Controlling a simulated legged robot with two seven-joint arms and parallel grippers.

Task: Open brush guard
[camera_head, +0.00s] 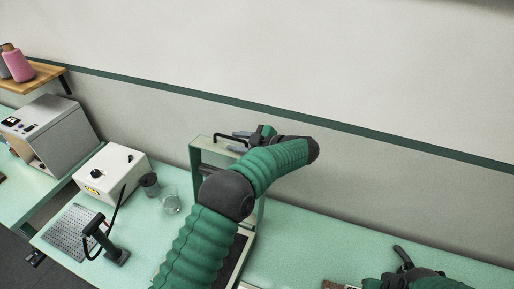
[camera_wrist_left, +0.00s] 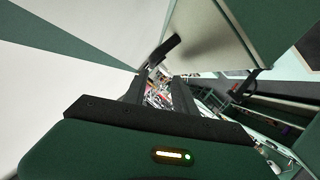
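A pale green upright frame (camera_head: 196,158) stands on the bench, and I take it to be the brush guard. A black bar handle (camera_head: 230,137) is at its top; a dark handle end also shows in the left wrist view (camera_wrist_left: 163,50). My left gripper (camera_head: 238,141) is at the handle, with its grey fingers apart. In the left wrist view its two fingers (camera_wrist_left: 160,90) show a gap between them, and the handle appears beyond the tips. Contact cannot be told. My left arm hides much of the frame. My right gripper (camera_head: 403,258) is at the lower right, its fingers unclear.
A white box (camera_head: 110,172), a dark cup (camera_head: 150,184), a glass jar (camera_head: 170,203) and a black stand (camera_head: 116,256) on a perforated plate are at left. A grey machine (camera_head: 50,130) and a shelf with a pink bottle (camera_head: 17,62) are farther left. The bench (camera_head: 320,245) is clear right of the frame.

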